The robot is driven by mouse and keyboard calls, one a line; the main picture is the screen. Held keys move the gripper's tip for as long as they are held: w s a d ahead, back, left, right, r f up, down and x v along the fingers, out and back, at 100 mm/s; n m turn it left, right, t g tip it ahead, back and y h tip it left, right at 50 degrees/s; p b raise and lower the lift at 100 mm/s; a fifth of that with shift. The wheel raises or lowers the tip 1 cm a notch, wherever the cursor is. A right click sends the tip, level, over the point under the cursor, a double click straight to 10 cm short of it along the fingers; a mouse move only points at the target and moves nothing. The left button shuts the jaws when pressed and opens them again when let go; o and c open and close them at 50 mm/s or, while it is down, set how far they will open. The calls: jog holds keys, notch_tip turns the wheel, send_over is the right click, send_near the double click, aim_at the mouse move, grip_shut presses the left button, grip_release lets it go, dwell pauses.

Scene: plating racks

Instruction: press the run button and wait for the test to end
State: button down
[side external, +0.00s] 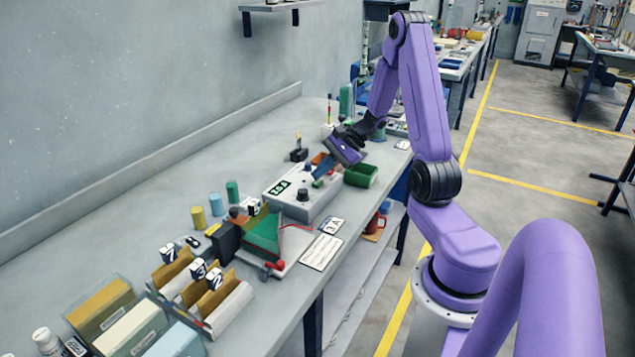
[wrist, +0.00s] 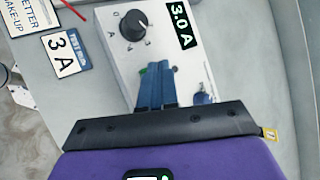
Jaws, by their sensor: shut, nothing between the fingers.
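The grey power unit (side external: 322,202) stands on the bench, with a black knob (side external: 303,195) and a lit display (side external: 279,187). In the wrist view its display (wrist: 181,25) reads 3.0 A, beside the knob (wrist: 134,25). My gripper (side external: 317,182) is over the end of the unit away from the display. In the wrist view its blue fingers (wrist: 156,72) are together and empty. A bit of green (wrist: 144,71) shows beside the fingertips, perhaps the run button, mostly hidden by them. I cannot tell whether the fingertips touch it.
A card marked 3 A (wrist: 66,52) lies beside the unit. A green bin (side external: 361,176) stands close to my gripper. A green-sided tank (side external: 264,235) with a red wire, numbered racks (side external: 200,290) and coloured cylinders (side external: 215,204) stand nearer the camera.

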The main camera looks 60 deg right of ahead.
aim_at(321, 182)
jog(key=shift+f, duration=0.5)
dwell(0.4)
jog(key=shift+r, duration=0.95)
jog(key=shift+r, duration=2.5)
